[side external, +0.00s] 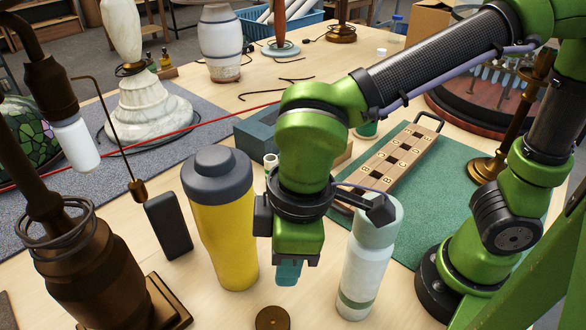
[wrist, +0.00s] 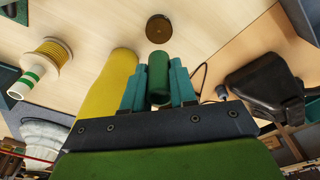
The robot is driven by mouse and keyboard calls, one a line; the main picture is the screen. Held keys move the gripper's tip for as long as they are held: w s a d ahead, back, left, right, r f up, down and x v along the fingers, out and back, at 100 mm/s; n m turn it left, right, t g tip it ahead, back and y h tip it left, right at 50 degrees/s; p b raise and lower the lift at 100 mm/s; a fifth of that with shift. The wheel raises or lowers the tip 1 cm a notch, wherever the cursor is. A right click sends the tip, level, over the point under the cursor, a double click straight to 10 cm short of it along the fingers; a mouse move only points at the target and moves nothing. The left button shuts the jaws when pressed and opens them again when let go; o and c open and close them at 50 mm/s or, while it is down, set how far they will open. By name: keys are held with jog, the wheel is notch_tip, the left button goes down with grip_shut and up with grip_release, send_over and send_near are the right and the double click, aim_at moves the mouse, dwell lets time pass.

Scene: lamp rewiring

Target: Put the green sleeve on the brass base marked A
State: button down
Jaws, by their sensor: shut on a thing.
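My gripper (side external: 288,272) points down over the front of the table, between a yellow flask and a pale bottle. In the wrist view its teal fingers (wrist: 159,88) are shut on the green sleeve (wrist: 158,72), a dark green cylinder. The sleeve is hidden by the fingers in the side view. A round brass base (side external: 272,318) lies at the front edge of the side view, just below and apart from my gripper. It also shows in the wrist view (wrist: 158,28), just beyond the sleeve's end. No letter on it is readable.
The yellow flask (side external: 222,225) stands close left of my gripper, and the pale bottle (side external: 368,265) close right. A dark bronze lamp (side external: 90,265) stands at left. A wooden block with lettered squares (side external: 395,160) lies on a green mat (side external: 455,165) behind.

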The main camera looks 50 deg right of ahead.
aim_at(271, 325)
jog(key=f+n, duration=0.4)
jog(key=f, duration=0.1)
jog(key=w+a+f+n+g, duration=0.1)
jog(key=f+n, duration=0.3)
jog(key=f, duration=0.1)
jog(key=w+a+f+n, duration=0.1)
jog(key=f+n, duration=0.2)
jog(key=f, duration=0.2)
jog(key=shift+n, duration=0.4)
jog(key=c, duration=0.9)
grip_release()
jog(key=shift+f, duration=0.15)
